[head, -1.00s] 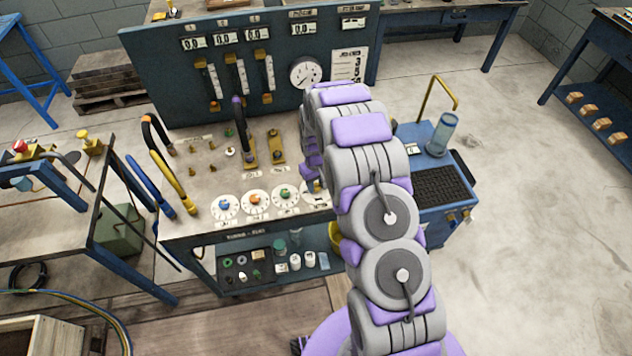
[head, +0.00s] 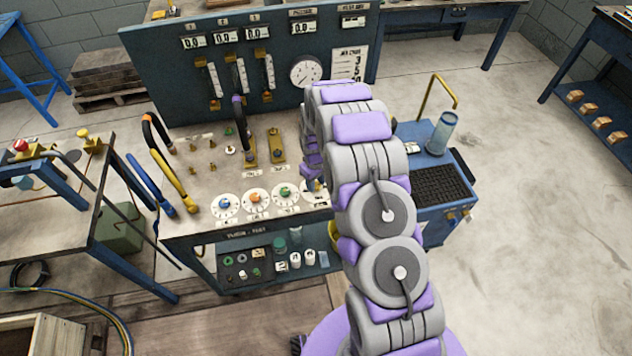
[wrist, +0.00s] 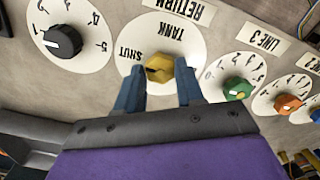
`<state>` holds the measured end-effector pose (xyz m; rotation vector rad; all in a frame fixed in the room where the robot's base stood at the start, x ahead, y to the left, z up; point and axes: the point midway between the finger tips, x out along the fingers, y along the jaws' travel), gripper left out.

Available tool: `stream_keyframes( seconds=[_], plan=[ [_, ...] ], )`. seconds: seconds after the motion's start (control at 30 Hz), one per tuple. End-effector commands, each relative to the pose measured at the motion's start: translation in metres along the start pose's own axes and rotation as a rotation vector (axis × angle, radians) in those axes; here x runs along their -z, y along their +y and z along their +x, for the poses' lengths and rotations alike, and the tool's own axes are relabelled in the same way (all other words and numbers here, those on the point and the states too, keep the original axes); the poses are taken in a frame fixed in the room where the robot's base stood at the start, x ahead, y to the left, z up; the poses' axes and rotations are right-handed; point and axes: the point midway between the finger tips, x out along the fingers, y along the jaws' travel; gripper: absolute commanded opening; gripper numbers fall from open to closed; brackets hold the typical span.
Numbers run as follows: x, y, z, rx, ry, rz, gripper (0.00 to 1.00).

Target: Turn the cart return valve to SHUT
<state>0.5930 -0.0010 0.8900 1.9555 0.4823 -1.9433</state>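The return valve is a yellow knob (wrist: 172,76) on a white round dial (wrist: 190,40) in the wrist view, which shows the panel upside down. The dial reads TANK above the knob and SHUT at its left; a label beside it reads RETURN. A dark mark shows on the knob's left side; I cannot tell its exact setting. My gripper (wrist: 160,74) has its two dark blue fingers apart, one at each side of the knob's near edge. I cannot tell whether they touch it. In the head view my arm hides the gripper and this knob.
Green (head: 285,191), orange (head: 255,198) and blue (head: 225,204) knobs stand in a row beside it. A black knob (wrist: 63,41) is on its other side. Upright levers (head: 240,125) rise from the bench behind. A blue cart (head: 440,160) stands right of the arm.

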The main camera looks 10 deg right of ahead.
Motion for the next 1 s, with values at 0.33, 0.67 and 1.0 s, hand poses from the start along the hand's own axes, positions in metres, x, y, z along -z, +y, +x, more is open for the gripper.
stream_keyframes(
  seconds=[0.33,0.67,1.0],
  plan=[
    [-0.002,-0.001,0.000,0.001,-0.003,0.000,0.60],
    [-0.002,-0.001,-0.015,0.002,-0.004,0.001,0.60],
    [0.000,-0.001,-0.089,0.000,-0.002,0.000,0.60]
  ],
)
